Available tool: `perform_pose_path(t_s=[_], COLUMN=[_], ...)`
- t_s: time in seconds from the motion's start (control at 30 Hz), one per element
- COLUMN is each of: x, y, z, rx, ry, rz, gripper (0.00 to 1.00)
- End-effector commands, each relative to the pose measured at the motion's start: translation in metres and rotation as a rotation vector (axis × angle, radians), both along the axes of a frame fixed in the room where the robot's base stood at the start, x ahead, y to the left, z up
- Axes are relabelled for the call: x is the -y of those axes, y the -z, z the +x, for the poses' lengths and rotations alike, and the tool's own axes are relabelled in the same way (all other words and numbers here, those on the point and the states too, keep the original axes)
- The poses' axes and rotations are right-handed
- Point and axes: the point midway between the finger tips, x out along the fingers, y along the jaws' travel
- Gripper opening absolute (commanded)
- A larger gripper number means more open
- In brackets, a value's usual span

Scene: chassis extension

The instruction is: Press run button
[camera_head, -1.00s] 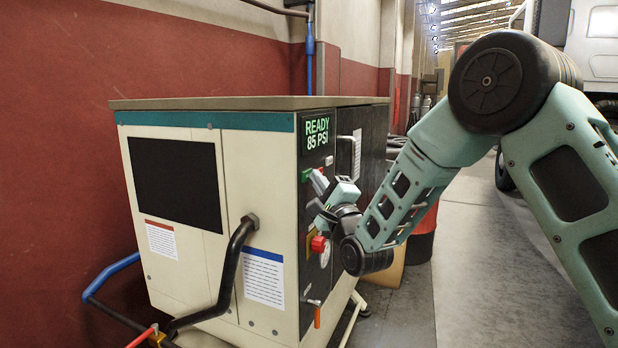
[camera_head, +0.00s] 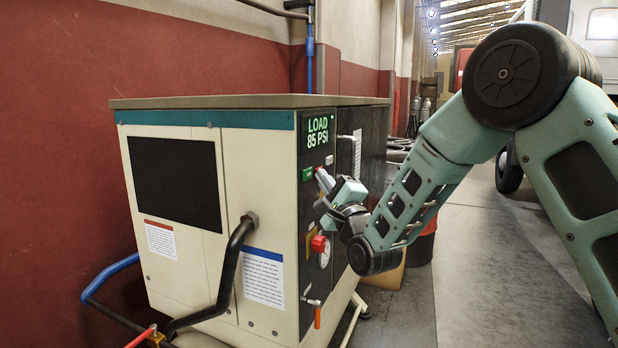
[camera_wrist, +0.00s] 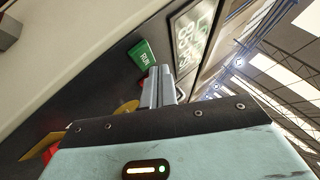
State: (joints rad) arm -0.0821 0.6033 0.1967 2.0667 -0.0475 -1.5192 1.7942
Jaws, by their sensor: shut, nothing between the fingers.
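The green run button (camera_head: 307,174) sits on the black control panel of the cream cabinet, just under the display. In the wrist view the green button (camera_wrist: 143,57) reads "RUN" and lies just beyond and left of my fingertips. My gripper (camera_head: 324,180) is shut and empty, its tip close to the panel, a little right of and below the button. In the wrist view my gripper's fingers (camera_wrist: 157,84) are together, and I see a small gap between them and the button. The display (camera_head: 318,132) reads "LOAD 85 PSI".
Below the button are a red knob (camera_head: 318,243), a gauge (camera_head: 325,255) and an orange-handled valve (camera_head: 317,312). A black pipe (camera_head: 232,265) sticks out of the cabinet's front. Open floor (camera_head: 480,270) lies to the right.

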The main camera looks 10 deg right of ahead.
Motion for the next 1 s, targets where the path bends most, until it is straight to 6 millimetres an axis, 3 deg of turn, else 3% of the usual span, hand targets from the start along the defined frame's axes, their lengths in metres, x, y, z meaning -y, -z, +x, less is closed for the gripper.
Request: perform_pose_path(t_s=[0.27,0.73,1.0], x=[0.002,0.036,0.040], y=[0.000,0.000,0.000], z=[-0.001,-0.025,-0.030], rx=[0.000,0.002,0.000], ry=[0.000,0.001,0.000], rz=[0.000,0.000,0.000], gripper=[0.00,0.00,0.00])
